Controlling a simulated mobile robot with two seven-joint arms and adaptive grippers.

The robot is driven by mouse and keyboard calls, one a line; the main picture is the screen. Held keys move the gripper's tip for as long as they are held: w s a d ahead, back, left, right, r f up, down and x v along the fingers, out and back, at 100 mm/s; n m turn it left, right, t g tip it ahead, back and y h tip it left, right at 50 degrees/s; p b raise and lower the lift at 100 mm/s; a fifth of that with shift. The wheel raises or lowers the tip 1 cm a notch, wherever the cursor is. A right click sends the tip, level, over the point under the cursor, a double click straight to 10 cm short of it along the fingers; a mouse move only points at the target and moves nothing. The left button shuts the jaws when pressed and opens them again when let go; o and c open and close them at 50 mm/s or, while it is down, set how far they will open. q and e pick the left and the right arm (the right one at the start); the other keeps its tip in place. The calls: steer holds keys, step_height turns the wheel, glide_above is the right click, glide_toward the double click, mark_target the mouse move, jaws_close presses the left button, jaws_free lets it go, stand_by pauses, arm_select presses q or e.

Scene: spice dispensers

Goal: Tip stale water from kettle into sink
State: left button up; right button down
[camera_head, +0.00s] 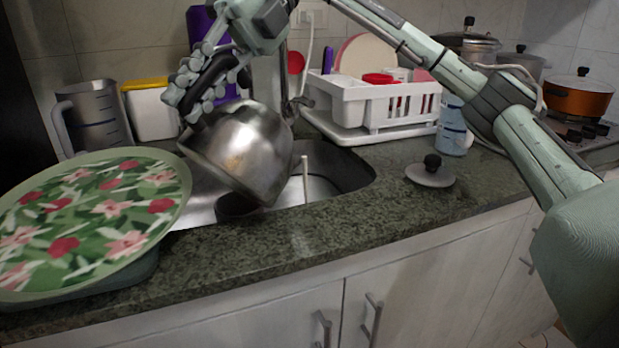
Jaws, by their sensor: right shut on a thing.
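A shiny steel kettle (241,150) is tilted over the sink (328,178), its body leaning down to the right. My right gripper (207,85) is shut on the kettle's black handle, above and left of the body. A pale stream (305,179) or thin rod shows just right of the kettle, over the basin; I cannot tell which. A round lid with a black knob (431,172) lies on the counter right of the sink. My left gripper is not in view.
A floral tray (92,222) covers the left counter. A measuring jug (92,117) and a yellow-lidded container (150,110) stand behind it. A white dish rack (372,108) is behind the sink. A blue-white bottle (452,127) and an orange pot (578,96) are at right.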

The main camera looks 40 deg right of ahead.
mark_target(216, 76)
steer(key=shift+w+d+r+y, duration=0.1)
steer(key=shift+d+r+y, duration=0.05)
steer(key=shift+d+y, duration=0.15)
steer(key=shift+w+d+r+y, duration=0.15)
steer(key=shift+d+y, duration=0.15)
steer(key=shift+d, duration=0.15)
steer(key=shift+d+r+y, duration=0.15)
steer(key=shift+d+y, duration=0.15)
steer(key=shift+d, duration=0.1)
steer(key=shift+w+d+r, duration=0.1)
steer(key=shift+d, duration=0.15)
